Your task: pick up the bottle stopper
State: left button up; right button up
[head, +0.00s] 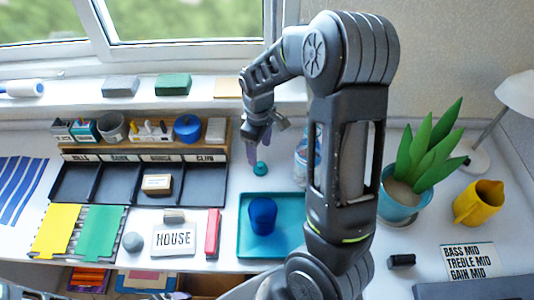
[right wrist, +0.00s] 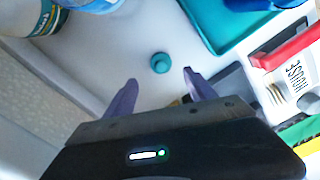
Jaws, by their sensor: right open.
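The bottle stopper is a small teal knob (head: 260,169) standing on the white table, left of a clear bottle. It also shows in the right wrist view (right wrist: 160,62), beyond the gap between my fingers. My right gripper (head: 259,146) is open, with its purple fingers pointing down just above the stopper. In the right wrist view the two fingertips (right wrist: 161,86) are spread apart with nothing between them. Only a sliver of what looks like my left gripper (head: 178,296) shows at the bottom edge; its jaws cannot be made out.
A teal tray (head: 284,246) with a blue cup (head: 262,215) lies in front of the stopper. The clear bottle (head: 301,160) stands close on the right, partly behind my arm. A black compartment tray (head: 205,185) is at left. A potted plant (head: 398,207) stands at right.

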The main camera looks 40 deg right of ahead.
aim_at(260, 164)
jog(key=shift+s+a+r, duration=0.1)
jog(key=shift+a, duration=0.05)
jog(key=shift+f, duration=1.35)
jog(key=shift+s+f+p, duration=0.1)
jog(key=shift+f+p, duration=0.55)
jog(key=shift+f, duration=1.95)
jog(key=c, duration=1.4)
